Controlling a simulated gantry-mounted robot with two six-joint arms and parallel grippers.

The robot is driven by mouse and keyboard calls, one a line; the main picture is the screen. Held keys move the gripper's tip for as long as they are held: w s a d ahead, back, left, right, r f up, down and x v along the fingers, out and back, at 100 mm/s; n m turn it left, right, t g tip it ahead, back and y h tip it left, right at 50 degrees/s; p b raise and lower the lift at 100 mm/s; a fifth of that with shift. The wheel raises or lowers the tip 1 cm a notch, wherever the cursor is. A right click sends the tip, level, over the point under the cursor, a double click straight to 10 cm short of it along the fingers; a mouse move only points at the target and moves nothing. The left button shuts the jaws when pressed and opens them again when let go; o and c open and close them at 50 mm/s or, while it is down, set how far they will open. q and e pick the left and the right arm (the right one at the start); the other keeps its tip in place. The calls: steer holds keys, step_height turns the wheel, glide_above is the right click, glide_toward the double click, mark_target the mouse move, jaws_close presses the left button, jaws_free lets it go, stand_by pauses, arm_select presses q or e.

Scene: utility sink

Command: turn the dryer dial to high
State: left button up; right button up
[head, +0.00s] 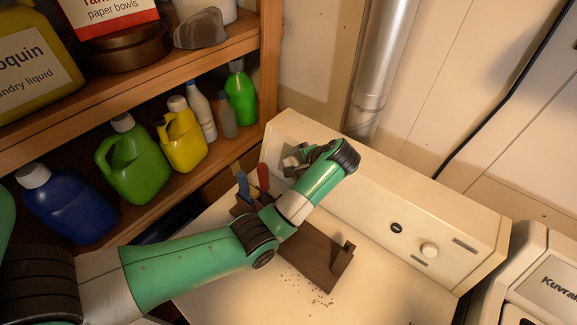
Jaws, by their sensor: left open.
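The cream machine, which I take to be the dryer, has a sloped control panel (460,225) along its back. A round white knob (429,250) and a small dark round control (396,228) show on the panel's right half. My left gripper (292,163) is open at the panel's left end, pointing toward its face. My own wrist partly covers it, so any dial there is hidden, and I cannot tell whether the fingers touch anything. The knob's setting is too small to read. My right gripper is out of view.
A brown wooden tray (338,272) lies on the machine top, with blue- and red-handled tools at its left end and small specks in front. Shelves with several bottles stand left. A second white machine (548,280) stands right. A metal duct (385,60) rises behind.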

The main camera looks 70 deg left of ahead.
arm_select(q)
steer(key=x, duration=0.8)
steer(key=c, duration=1.3)
steer(key=shift+c, duration=0.3)
steer(key=y+b, duration=0.1)
steer(key=b, duration=0.1)
steer(key=f+m+y+b, duration=0.1)
steer(key=y+b, duration=0.1)
steer(key=b, duration=0.1)
steer(key=shift+m+b, duration=0.3)
steer(key=shift+b, duration=0.05)
steer(key=shift+r+y+b, duration=0.2)
steer(key=shift+y+b, duration=0.1)
steer(key=shift+r, duration=0.3)
steer(key=shift+m, duration=0.3)
steer(key=o, duration=1.4)
steer(key=shift+c, duration=0.2)
